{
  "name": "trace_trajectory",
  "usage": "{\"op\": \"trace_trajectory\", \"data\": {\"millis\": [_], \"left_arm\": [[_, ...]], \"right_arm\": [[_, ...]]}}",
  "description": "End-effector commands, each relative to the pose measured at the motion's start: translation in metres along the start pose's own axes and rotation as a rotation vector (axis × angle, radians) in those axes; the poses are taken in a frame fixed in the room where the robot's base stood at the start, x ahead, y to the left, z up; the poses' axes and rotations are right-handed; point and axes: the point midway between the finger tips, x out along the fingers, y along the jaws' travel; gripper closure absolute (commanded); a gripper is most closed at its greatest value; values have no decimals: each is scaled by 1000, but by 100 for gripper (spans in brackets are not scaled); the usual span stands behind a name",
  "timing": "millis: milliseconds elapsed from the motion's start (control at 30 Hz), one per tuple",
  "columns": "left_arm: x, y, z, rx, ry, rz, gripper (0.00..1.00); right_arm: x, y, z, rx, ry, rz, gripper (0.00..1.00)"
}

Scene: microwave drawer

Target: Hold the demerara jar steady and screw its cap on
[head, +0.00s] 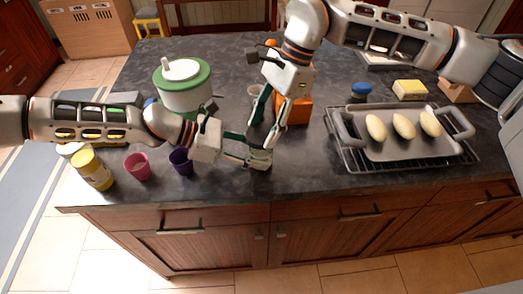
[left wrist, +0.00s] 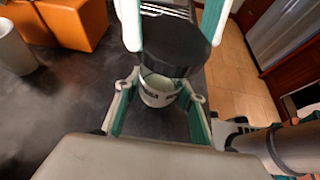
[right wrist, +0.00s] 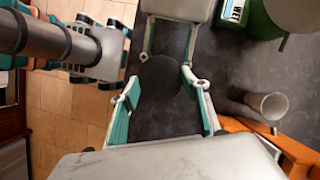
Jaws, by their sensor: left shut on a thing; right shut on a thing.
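The demerara jar (head: 261,160) stands upright near the counter's front edge, mostly hidden by the fingers in the head view. The left wrist view shows its pale labelled body (left wrist: 158,97) below a wide black cap (left wrist: 172,46). My left gripper (head: 256,153) reaches in from the left and is shut on the jar body. My right gripper (head: 261,132) points down from above and is shut on the cap, whose round dark top shows in the right wrist view (right wrist: 160,78). The cap is on or right at the jar's mouth; I cannot tell how far it is threaded.
A purple cup (head: 181,163), a pink cup (head: 138,167) and a yellow jar (head: 92,170) stand left of the jar. A green-and-white container (head: 185,95) and an orange block (head: 298,110) stand behind. A grey tray (head: 384,151) with pale oval items lies right.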

Motion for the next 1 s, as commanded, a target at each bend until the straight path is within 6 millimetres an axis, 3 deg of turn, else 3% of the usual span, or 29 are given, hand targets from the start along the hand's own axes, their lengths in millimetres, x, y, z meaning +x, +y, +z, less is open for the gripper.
{"op": "trace_trajectory", "data": {"millis": [1000], "left_arm": [[4, -7, 3, 4, -4, -16, 99]], "right_arm": [[-1, -3, 0, 563, -2, -249, 80]]}}
